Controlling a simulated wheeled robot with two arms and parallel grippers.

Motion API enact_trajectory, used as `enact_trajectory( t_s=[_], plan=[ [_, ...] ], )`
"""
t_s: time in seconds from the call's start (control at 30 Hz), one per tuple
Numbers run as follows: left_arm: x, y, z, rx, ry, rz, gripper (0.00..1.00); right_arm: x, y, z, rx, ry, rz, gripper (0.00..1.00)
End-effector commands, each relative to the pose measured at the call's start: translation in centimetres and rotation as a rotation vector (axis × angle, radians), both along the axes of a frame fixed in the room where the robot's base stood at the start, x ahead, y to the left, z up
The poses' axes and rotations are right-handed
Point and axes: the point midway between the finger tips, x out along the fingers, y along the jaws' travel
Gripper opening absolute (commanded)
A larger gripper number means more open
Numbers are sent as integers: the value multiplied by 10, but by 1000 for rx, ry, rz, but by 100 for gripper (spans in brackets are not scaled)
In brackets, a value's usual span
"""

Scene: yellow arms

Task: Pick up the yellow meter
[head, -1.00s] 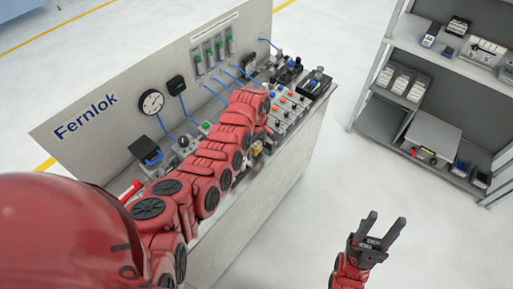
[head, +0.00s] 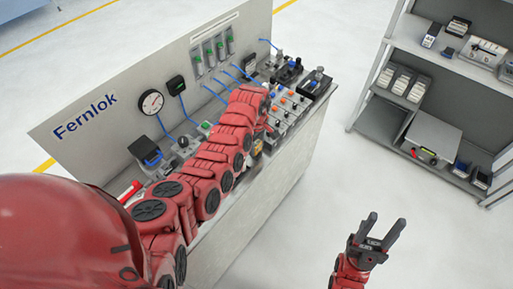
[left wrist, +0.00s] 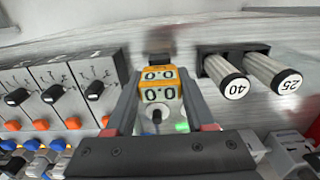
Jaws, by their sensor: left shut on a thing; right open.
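My right gripper (head: 387,221) is open and empty above the floor, right of the bench.
The bench (head: 262,190) has a back panel (head: 100,112) marked "Fernlok" with a round gauge (head: 151,102). Near the meter are two cylinders marked 40 (left wrist: 228,75) and 25 (left wrist: 273,72), and switch modules (left wrist: 58,88). A grey shelf (head: 384,122) stands right; floor between is clear.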

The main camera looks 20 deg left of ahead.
Motion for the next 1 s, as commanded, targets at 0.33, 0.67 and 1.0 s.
enact_trajectory(
  t_s=[0.33,0.67,1.0],
  plan=[
    [-6,-3,28,-2,-3,-3,0,0,0,-20,0,0,0,50],
    [-51,-11,39,-6,1,1,0,0,0,9,0,0,0,50],
    [-112,-22,40,-7,4,4,0,0,0,35,0,0,0,50]
  ],
)
